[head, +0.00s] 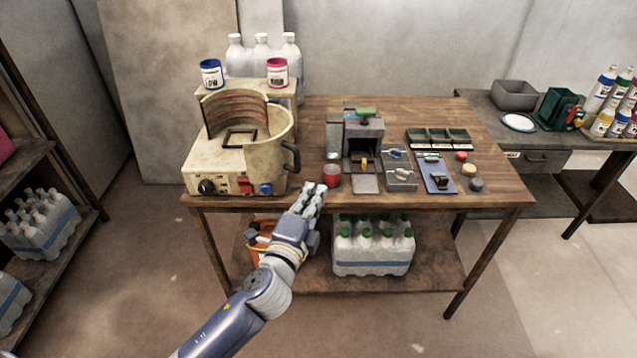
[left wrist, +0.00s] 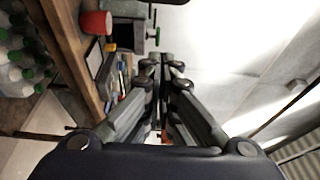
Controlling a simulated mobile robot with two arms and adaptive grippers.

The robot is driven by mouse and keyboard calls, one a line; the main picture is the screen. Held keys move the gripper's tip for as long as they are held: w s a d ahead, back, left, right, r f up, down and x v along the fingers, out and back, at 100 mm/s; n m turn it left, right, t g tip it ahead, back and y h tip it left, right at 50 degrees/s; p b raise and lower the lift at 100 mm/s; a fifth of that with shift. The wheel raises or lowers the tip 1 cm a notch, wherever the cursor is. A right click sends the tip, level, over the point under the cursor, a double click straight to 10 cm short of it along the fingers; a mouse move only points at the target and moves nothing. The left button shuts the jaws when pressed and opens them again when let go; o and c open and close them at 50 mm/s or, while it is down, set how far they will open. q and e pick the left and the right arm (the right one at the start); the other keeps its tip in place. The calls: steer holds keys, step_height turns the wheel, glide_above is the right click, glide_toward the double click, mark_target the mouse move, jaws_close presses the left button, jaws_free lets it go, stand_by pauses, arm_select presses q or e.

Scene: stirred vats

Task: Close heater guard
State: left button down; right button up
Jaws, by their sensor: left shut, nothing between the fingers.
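The heater (head: 225,180) is a cream, worn unit at the left end of the wooden table, with a dark knob, a red switch and a blue knob on its front. Its curved guard (head: 265,150) stands round the right side, with a dark handle (head: 291,158) on the right. The front left is open, and reddish coils (head: 237,112) show inside at the back. My left gripper (head: 313,190) is shut and empty at the table's front edge, below and right of the handle, apart from it. Its closed fingers also show in the left wrist view (left wrist: 165,62). My right gripper is out of view.
A red cup (head: 332,175) stands close beyond my left gripper; it also shows in the left wrist view (left wrist: 97,23). A grey machine (head: 362,135) and small trays fill the table's middle. Blue (head: 211,74) and pink (head: 277,72) tins stand on a shelf behind the heater.

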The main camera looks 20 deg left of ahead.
arm_select(q)
steer(key=w+a+p, duration=0.3)
steer(key=w, duration=0.5)
steer(key=shift+w+a, duration=0.15)
steer(key=shift+a, duration=0.15)
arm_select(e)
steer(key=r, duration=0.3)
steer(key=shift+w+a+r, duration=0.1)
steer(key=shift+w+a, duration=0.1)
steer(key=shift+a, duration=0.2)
arm_select(q)
steer(key=shift+f, duration=0.15)
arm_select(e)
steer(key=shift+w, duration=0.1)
